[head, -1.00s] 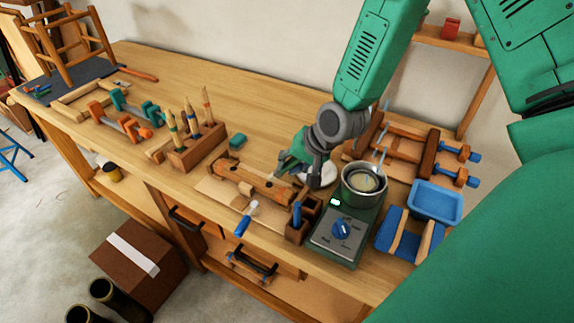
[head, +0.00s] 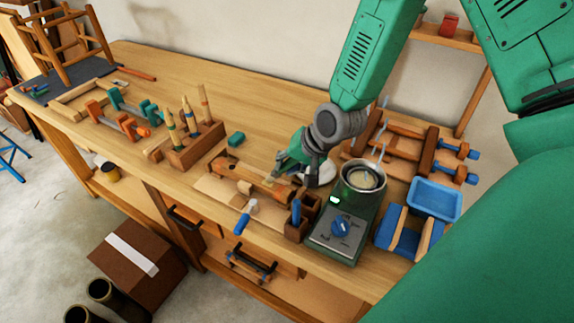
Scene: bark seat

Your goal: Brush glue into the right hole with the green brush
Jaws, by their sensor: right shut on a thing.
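The wooden rail (head: 228,168) lies on a pale board near the front middle of the bench, with dark round holes in its upper face. My right gripper (head: 296,170) is over the rail's right end, pointing down and left. It is shut on the green brush, which is mostly hidden between and behind the fingers. I cannot tell whether the bristles touch the right hole, since the gripper covers that end. The glue pot (head: 363,178) stands on the green heater (head: 338,232), right of the gripper, with pale glue inside. My left gripper is out of view.
A blue-handled brush (head: 243,222) lies in front of the rail. A small wooden holder (head: 299,230) stands against the heater. A blue tray (head: 434,199) and clamps (head: 432,150) are at right. A wooden block with upright tools (head: 196,150) stands left. The back of the bench is clear.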

